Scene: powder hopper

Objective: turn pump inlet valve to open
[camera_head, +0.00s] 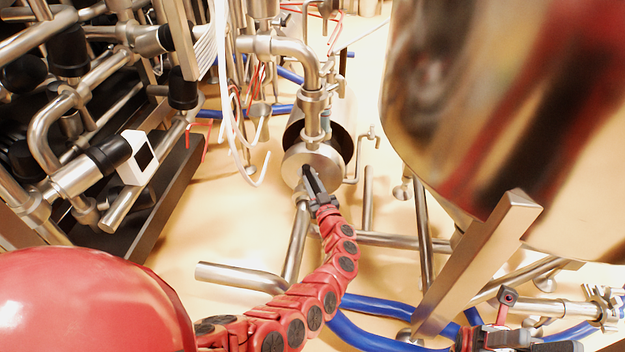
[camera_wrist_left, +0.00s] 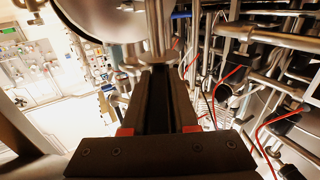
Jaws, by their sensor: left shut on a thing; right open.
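The pump (camera_head: 313,163) is a steel cylinder with a round front face, below a bent steel pipe, near the middle of the head view. My left gripper (camera_head: 310,178) is at the end of the red arm, in front of the lower part of that face. It is shut on a thin part, which I take to be the pump inlet valve handle; the fingers hide most of it. In the left wrist view the dark fingers (camera_wrist_left: 157,98) point at an upright steel pipe (camera_wrist_left: 157,28). My right gripper (camera_head: 572,346) is low at the right edge, open and partly cut off.
A large shiny hopper (camera_head: 470,110) fills the upper right, with a slanted steel leg (camera_head: 475,262) below it. Dense piping (camera_head: 60,120) stands at the left. Blue hoses (camera_head: 375,335) lie on the floor. White cables (camera_head: 238,130) hang left of the pump.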

